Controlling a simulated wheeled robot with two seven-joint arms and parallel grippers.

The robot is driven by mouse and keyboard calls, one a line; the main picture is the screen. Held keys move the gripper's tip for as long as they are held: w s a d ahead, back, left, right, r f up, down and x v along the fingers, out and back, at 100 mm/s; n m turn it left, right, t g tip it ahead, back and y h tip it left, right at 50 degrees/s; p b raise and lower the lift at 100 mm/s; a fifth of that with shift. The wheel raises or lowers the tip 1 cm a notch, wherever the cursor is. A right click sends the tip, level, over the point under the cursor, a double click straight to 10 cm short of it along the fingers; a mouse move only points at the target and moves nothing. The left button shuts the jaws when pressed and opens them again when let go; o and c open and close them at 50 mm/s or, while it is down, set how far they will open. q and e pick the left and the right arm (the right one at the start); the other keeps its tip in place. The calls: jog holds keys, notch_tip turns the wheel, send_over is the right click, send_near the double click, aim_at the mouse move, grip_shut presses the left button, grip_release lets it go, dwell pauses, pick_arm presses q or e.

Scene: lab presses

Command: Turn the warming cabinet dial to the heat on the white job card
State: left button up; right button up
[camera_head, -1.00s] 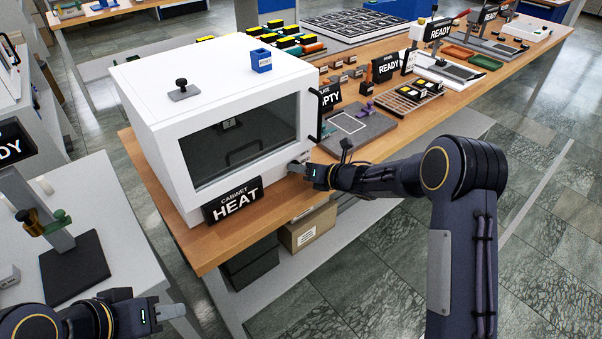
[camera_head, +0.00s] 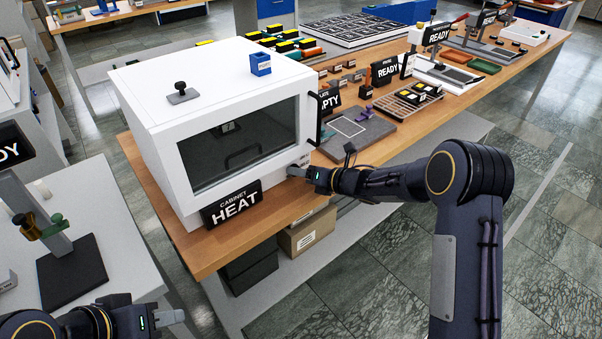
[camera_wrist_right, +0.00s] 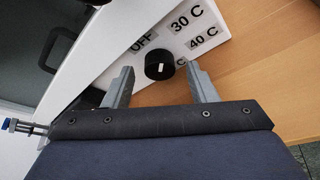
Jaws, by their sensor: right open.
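The white warming cabinet (camera_head: 160,165) stands at the near end of the wooden bench, with a black "CABINET HEAT" sign (camera_head: 232,204) in front. Its black round dial (camera_wrist_right: 158,66) shows in the right wrist view, with the labels OFF, 30 C and 40 C around it; another label is partly hidden. I cannot read where the dial points. My right gripper (camera_head: 298,168) is at the cabinet's lower right front corner. In the wrist view its open fingers (camera_wrist_right: 162,86) are on either side of the dial, apart from it. My left gripper (camera_head: 170,317) is low at the left, away from the cabinet.
A small white card (camera_head: 407,65) stands among signs farther along the bench; its text is unreadable. A blue holder (camera_head: 261,64) and black knob (camera_head: 181,88) are on the cabinet's top. A grey plate (camera_head: 357,132) lies right of it. The bench's front edge runs below my right forearm.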

jog(key=b+v, duration=0.1)
jog(key=v, duration=0.6)
jog(key=shift+r, duration=0.15)
